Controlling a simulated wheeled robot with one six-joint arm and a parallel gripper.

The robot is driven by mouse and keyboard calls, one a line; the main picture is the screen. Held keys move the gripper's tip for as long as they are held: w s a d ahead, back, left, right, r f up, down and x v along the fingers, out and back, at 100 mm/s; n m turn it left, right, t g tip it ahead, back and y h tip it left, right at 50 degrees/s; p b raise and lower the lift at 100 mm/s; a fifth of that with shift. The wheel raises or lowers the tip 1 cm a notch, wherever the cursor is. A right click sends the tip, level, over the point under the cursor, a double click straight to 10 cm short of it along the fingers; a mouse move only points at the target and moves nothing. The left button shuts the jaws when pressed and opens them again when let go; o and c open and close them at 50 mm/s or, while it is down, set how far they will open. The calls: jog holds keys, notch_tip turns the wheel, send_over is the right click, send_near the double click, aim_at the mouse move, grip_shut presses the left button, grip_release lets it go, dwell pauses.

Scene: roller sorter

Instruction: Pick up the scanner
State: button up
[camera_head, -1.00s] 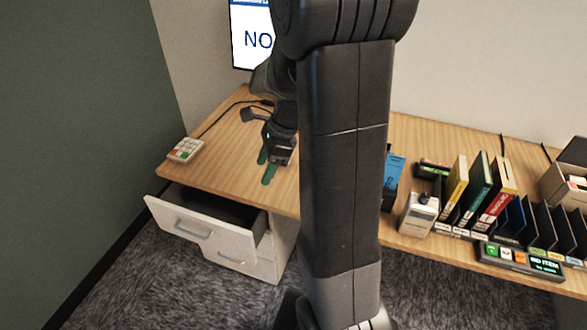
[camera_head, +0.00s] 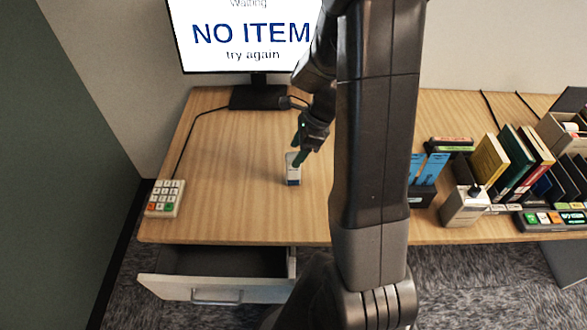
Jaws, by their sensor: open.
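A monitor (camera_head: 250,35) reading "NO ITEM" stands at the back. A keypad (camera_head: 165,198) lies at the desk's left edge. An open drawer (camera_head: 215,289) juts out at the front. Books (camera_head: 515,160) and a blue-card holder (camera_head: 422,195) crowd the right. My arm hides the middle.

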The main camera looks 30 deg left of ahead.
aim_at(294, 155)
jog(key=shift+x, duration=2.65)
jog(key=shift+w+a, duration=0.1)
jog(key=shift+w, duration=0.05)
jog(key=c, duration=1.1)
